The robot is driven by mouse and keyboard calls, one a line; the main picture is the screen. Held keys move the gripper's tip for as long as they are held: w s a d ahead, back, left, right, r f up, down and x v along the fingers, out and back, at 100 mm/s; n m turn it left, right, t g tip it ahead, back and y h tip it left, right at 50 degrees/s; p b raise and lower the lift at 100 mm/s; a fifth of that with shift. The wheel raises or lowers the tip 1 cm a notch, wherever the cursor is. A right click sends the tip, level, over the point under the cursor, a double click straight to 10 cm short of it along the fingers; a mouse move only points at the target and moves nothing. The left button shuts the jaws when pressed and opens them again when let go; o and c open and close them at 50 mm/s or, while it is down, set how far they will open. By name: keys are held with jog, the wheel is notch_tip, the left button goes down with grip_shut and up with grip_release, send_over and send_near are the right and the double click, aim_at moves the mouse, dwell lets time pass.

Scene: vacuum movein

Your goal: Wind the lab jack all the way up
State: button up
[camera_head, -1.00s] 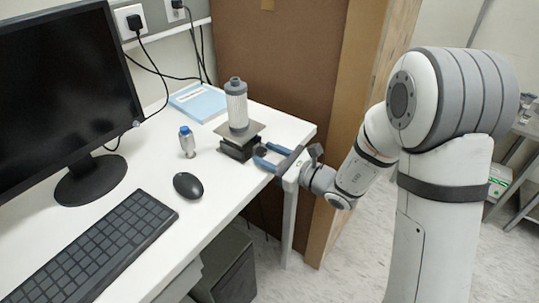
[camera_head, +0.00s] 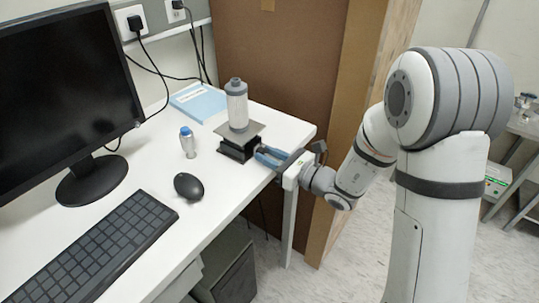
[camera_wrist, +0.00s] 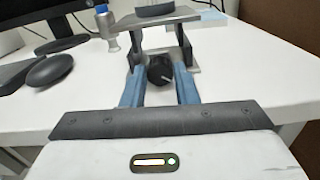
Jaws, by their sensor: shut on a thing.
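The lab jack (camera_head: 238,146) stands on the white desk near its right edge, with its top plate raised above the base. It also shows in the wrist view, with its plate (camera_wrist: 182,18) seen edge-on. A grey-capped cylinder (camera_head: 237,104) stands upright on the plate. The black knob (camera_wrist: 160,70) on the jack's near side sits between the blue fingers of my gripper (camera_wrist: 159,76). In the head view my gripper (camera_head: 267,156) reaches in level from the right and is shut on the knob. The knob is hidden there by the fingers.
A small blue-capped bottle (camera_head: 188,142) stands left of the jack. A black mouse (camera_head: 188,186), a keyboard (camera_head: 95,250) and a monitor (camera_head: 70,90) are further left. A blue booklet (camera_head: 198,101) lies behind. The desk's front right corner is bare.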

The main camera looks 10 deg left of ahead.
jog(key=o, duration=1)
jog(key=v, duration=0.7)
jog(key=shift+d+b, duration=0.35)
jog(key=shift+b, duration=0.05)
jog(key=shift+s, duration=0.15)
